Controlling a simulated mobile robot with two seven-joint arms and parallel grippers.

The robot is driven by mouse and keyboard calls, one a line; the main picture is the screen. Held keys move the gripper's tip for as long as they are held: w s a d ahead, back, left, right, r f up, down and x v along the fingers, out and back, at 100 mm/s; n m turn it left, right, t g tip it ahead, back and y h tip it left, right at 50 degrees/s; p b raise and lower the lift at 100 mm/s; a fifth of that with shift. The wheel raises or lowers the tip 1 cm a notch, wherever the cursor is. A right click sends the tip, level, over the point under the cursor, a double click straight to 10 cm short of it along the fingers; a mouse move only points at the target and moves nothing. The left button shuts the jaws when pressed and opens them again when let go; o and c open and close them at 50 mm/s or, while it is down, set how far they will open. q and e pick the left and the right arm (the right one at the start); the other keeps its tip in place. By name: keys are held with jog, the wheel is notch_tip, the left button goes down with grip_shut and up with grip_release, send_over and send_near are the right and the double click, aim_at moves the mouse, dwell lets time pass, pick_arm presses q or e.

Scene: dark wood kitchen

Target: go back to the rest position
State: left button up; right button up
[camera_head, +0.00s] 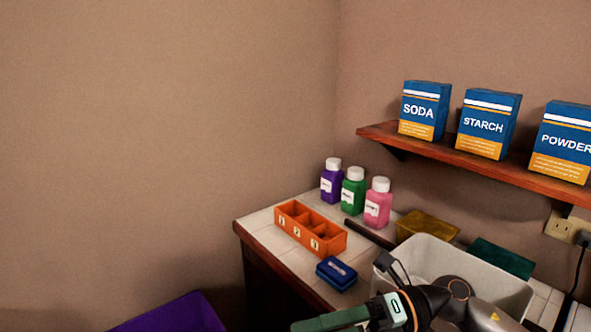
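One gripper (388,308) of mine shows at the bottom right, on an arm that comes in from the lower right, so I take it as my right one. It is dark with an orange ring, and a green bar-like part reaches left from it to the bottom edge. It is in front of a light grey bin (512,292) and hides part of it. I cannot tell whether its fingers are open or shut, or whether the green part is held. My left gripper is not in view.
The tiled counter (262,222) holds an orange compartment box (296,237), a blue box (337,274), and purple (330,187), green (352,197) and pink (377,208) bottles. Above, a wooden shelf (440,152) holds blue cartons. A purple container (178,316) is lower left.

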jog(key=w+d+f+m+t+h, duration=0.3)
jog(key=f+m+t, duration=0.3)
jog(key=m+t, duration=0.6)
jog(key=w+d+f+m+t+h, duration=0.35)
jog(key=f+m+t, duration=0.35)
jog(key=m, duration=1)
jog(key=s+d+f+m+g+h, duration=0.3)
jog(key=s+f, duration=0.5)
jog(key=f, duration=0.3)
jog(key=s+d+f+m+g+h, duration=0.3)
jog(key=s+f+m, duration=0.5)
jog(key=f, duration=0.4)
jog(key=shift+s+d+g+h, duration=0.4)
jog(key=shift+s+d+h, duration=0.1)
jog(key=shift+d+h, duration=0.4)
jog(key=shift+a, duration=0.1)
jog(key=shift+c, duration=0.3)
